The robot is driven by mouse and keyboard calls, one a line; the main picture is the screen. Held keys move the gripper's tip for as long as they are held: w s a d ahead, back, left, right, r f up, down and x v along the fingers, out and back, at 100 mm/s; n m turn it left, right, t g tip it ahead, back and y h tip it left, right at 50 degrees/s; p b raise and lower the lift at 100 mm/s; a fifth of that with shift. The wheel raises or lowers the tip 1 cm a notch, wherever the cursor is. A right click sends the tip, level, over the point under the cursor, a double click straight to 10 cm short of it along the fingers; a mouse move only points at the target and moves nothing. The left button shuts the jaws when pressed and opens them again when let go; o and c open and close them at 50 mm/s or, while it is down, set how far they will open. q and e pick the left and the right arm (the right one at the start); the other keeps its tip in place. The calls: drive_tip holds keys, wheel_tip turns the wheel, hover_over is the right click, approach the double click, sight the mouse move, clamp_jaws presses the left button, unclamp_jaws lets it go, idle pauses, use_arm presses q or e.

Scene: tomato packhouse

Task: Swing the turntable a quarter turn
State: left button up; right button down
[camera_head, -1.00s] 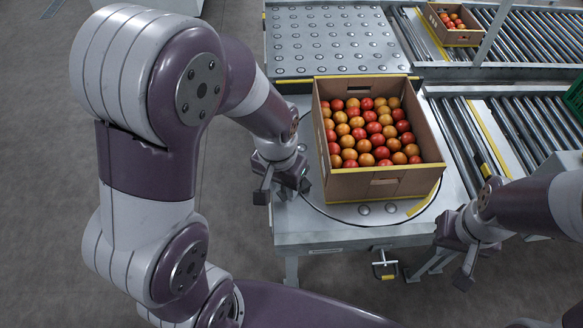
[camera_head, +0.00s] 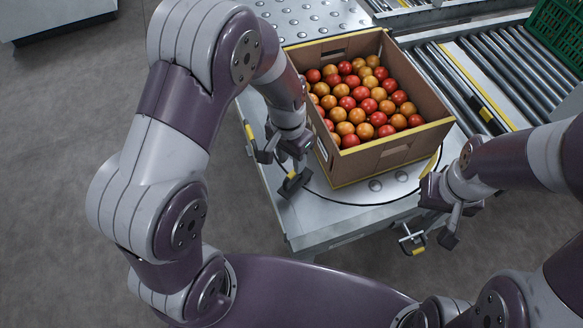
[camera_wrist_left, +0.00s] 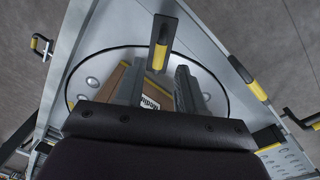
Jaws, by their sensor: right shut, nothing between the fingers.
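The turntable (camera_head: 375,192) is a round plate set in a grey metal table (camera_head: 275,205), with its rim showing as a dark ring. A cardboard box (camera_head: 395,150) of red and orange tomatoes stands on it. My left gripper (camera_head: 280,170) is at the table's left side, beside the box. In the left wrist view its two fingers (camera_wrist_left: 158,90) are apart, with a black bar with a yellow band (camera_wrist_left: 161,52) showing between and beyond them. I cannot tell whether they touch it. My right gripper (camera_head: 440,215) is shut and empty near the table's front right corner.
Roller conveyors (camera_head: 510,75) run at the right, with a green crate (camera_head: 558,35) beyond. A ball-topped table (camera_head: 310,18) adjoins at the back. A black and yellow handle (camera_head: 412,240) juts below the front edge. Open floor lies at the left.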

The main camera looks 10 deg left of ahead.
sight(292, 172)
use_arm(q)
wheel_tip(292, 172, down, 4)
drive_tip(key=shift+s+d+r+b, duration=0.1)
drive_tip(key=shift+d+r+b, duration=0.05)
drive_tip(key=shift+b, duration=0.15)
clamp_jaws()
drive_tip(key=shift+d, duration=0.15)
